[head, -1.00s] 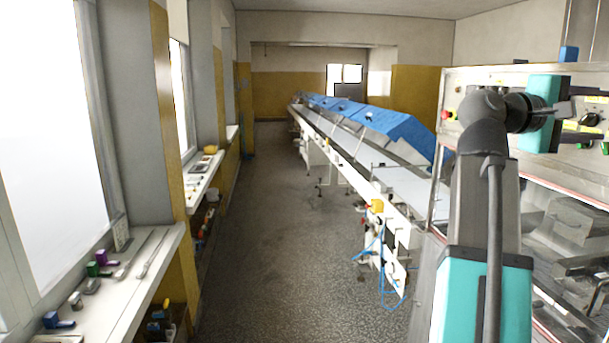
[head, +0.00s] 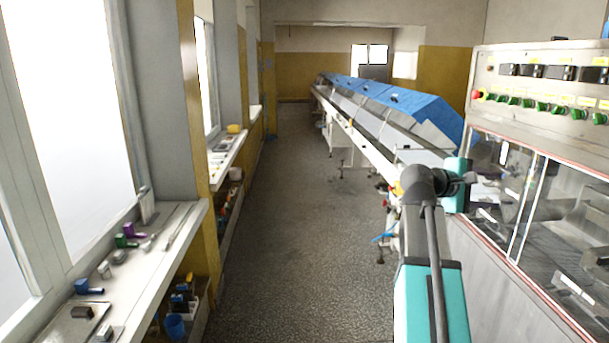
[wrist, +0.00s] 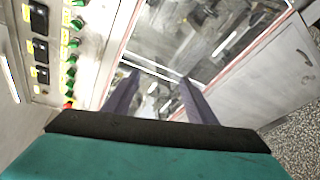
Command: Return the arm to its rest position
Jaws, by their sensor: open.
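My arm stands at the right of the head view, with its grey and teal links rising beside the machine. In the head view its wrist end is in front of the machine's left edge, and the fingers are hard to make out. In the wrist view my gripper (wrist: 158,90) shows two dark fingers spread apart with nothing between them. Beyond the fingers are the machine's glass window (wrist: 195,35) and its row of green knobs (wrist: 72,60), seen tilted.
The enrober machine (head: 480,130) with its control panel stands close on the right. A long conveyor with blue covers (head: 420,108) runs to the back. A windowsill with tools (head: 180,215) lines the left. The aisle floor (head: 285,230) between is clear.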

